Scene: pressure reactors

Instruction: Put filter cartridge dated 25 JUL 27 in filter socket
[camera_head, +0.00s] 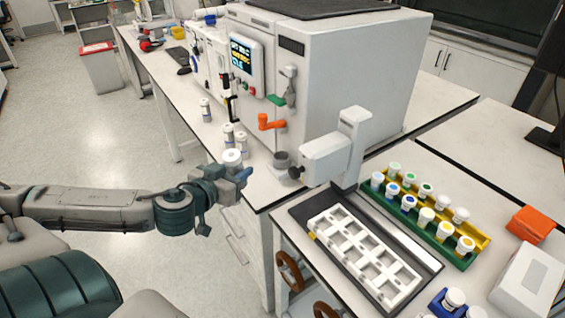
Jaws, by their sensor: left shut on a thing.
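My left gripper (238,173) reaches in from the left and is shut on a white filter cartridge (232,156), held upright at the bench's front edge. The date on it is too small to read. A grey cylindrical cup, which looks like the filter socket (282,158), stands just right of the gripper, below the orange handle. The cartridge is apart from it. Other similar white cartridges (205,109) stand on the bench behind the gripper, two of them close together (228,134). My right gripper is not in view.
A large white reactor cabinet (360,80) with an orange lever (270,122) stands behind the socket. A white arm-like unit (335,152) juts out right of it. A white slotted rack (365,258) and a green-yellow tray (470,250) of capped vials lie at right.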

